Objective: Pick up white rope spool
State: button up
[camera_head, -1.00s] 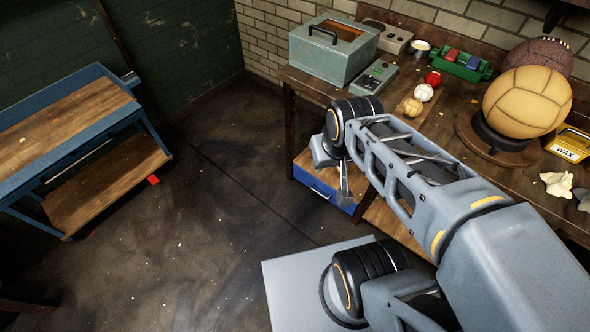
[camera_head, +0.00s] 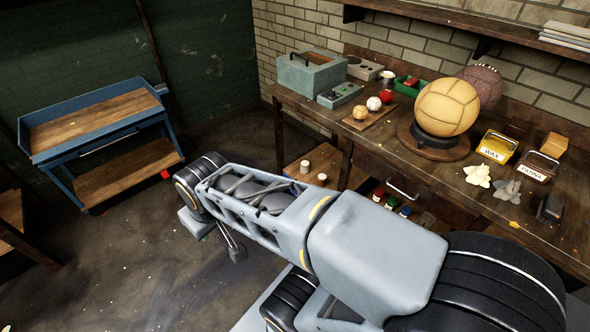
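A small white round item (camera_head: 374,103) sits on the workbench between a tan ball (camera_head: 360,112) and a red ball (camera_head: 385,97). It is too small to tell whether it is a rope spool or a ball. Two pale cylinders, one left (camera_head: 305,167) and one right (camera_head: 322,178), stand on the lower shelf and look like spools. My gripper (camera_head: 236,253) hangs at the far end of my arm over the floor, left of the bench and apart from all these items. Its fingers are small and partly hidden, so their opening cannot be made out.
The workbench (camera_head: 470,200) holds a teal box (camera_head: 311,73), a large tan ball on a stand (camera_head: 447,107), a wax box (camera_head: 497,146) and a patina box (camera_head: 538,166). Several coloured jars sit below. A blue cart (camera_head: 90,125) stands left; the floor between is open.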

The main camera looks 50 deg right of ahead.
aim_at(304, 165)
jog(key=u, duration=0.2)
jog(key=i, duration=1.65)
jog(key=z, duration=0.45)
jog(key=i, duration=1.05)
jog(key=z, duration=1.6)
jog(key=i, duration=0.75)
jog(key=z, duration=0.75)
jog(key=i, duration=0.45)
jog(key=u, duration=0.1)
